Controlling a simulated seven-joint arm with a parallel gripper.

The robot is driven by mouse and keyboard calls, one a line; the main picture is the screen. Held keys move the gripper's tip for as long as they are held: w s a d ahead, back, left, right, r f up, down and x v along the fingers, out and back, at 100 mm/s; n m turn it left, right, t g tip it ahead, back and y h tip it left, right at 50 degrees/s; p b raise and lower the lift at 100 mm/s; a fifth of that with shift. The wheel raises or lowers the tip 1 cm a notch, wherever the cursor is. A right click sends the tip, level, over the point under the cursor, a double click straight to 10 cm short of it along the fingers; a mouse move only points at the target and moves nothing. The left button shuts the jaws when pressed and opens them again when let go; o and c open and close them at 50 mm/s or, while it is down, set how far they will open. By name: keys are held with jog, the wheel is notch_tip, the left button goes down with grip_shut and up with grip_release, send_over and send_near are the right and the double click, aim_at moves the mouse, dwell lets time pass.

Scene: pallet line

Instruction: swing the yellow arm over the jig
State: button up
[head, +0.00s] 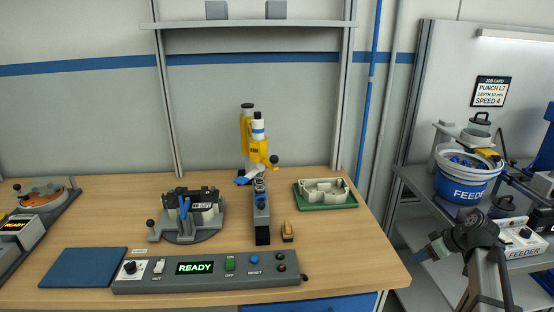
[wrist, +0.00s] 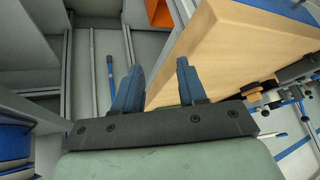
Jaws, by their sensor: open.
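The yellow arm (head: 257,150) stands at the back middle of the bench, on an upright post with a dark knob at its right side. A narrow grey fixture (head: 262,208) runs forward from below it. A round grey fixture (head: 185,236) with a dark block and blue clamp handle sits to the left. The frames do not settle which fixture is the jig. My gripper (head: 420,255) is right of the bench, apart from the yellow arm. The wrist view shows its two blue fingers (wrist: 157,75) apart, with nothing between them.
A control panel (head: 205,278) reading READY lies along the front of the wooden bench (head: 340,250). A green tray (head: 328,206) holds a pale casting. A blue mat (head: 82,267) lies front left. A blue feeder bowl (head: 465,185) stands on the right shelf. The bench's right front is clear.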

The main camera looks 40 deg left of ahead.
jog(key=s+a+r+n+g+y, duration=0.1)
jog(key=s+a+r+n+y, duration=0.15)
jog(key=a+r, duration=0.6)
jog(key=s+a+r+n+g+y, duration=0.15)
jog(key=a+r+y, duration=0.25)
jog(key=a, duration=1)
jog(key=n+g+y, duration=0.2)
jog(key=g+y, duration=0.2)
send_near(268, 165)
jog(key=w+d+r, duration=0.1)
jog(key=d+r, duration=0.2)
jog(key=d, duration=0.1)
jog(key=x, duration=1.4)
jog(key=shift+w+f, duration=0.15)
jog(key=shift+f, duration=0.1)
jog(key=shift+c, duration=0.3)
grip_shut()
